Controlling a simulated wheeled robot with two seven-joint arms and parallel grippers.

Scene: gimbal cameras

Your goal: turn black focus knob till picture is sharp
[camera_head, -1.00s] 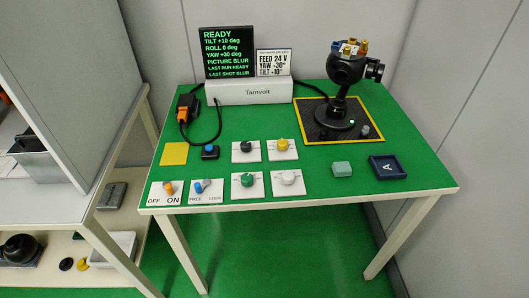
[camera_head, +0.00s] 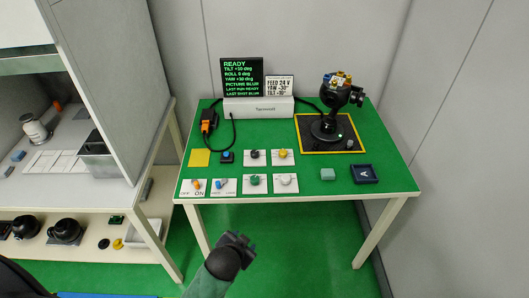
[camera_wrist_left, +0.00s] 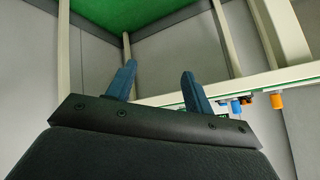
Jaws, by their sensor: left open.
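The black knob (camera_head: 254,154) sits on a white plate in the back row of controls on the green table (camera_head: 310,180). The display (camera_head: 242,77) reads READY and PICTURE BLUR. The black gimbal camera (camera_head: 335,108) stands on a yellow-edged dark pad at the table's back right. My left gripper (camera_head: 238,242) is in front of the table's front edge, well short of the knob. In the left wrist view its two blue fingers (camera_wrist_left: 158,75) are apart with nothing between them. My right gripper is not in view.
A yellow knob (camera_head: 282,153) is right of the black one; green (camera_head: 253,180) and white (camera_head: 287,180) knobs are in front. A shelf unit (camera_head: 130,200) stands left. Floor before the table is clear.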

